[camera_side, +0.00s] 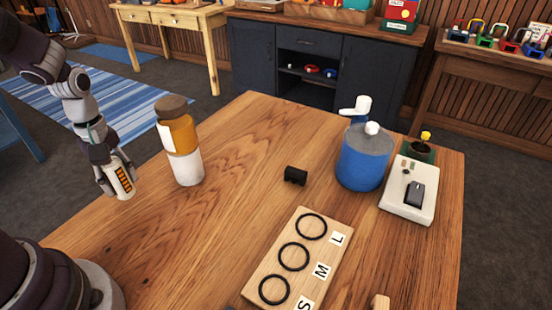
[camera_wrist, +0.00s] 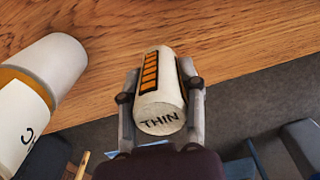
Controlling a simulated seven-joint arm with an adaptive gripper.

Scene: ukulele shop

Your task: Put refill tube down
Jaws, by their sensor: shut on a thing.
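My gripper (camera_side: 116,184) is at the left edge of the wooden table in the side view. It is shut on the refill tube (camera_side: 121,180), a white cylinder with an orange and black striped label. In the wrist view the tube (camera_wrist: 160,95) sits between the two fingers of my gripper (camera_wrist: 160,88), with its end marked "THIN" facing the camera. The table's edge passes close by the tube. I cannot tell whether the tube touches the table.
An amber and white bottle with a brown cap (camera_side: 180,140) stands just right of my gripper. A small black object (camera_side: 296,175), a blue canister (camera_side: 362,158), a white tray (camera_side: 392,202) and a wooden S-M-L ring board (camera_side: 318,251) are farther right. The table (camera_side: 235,180) between is clear.

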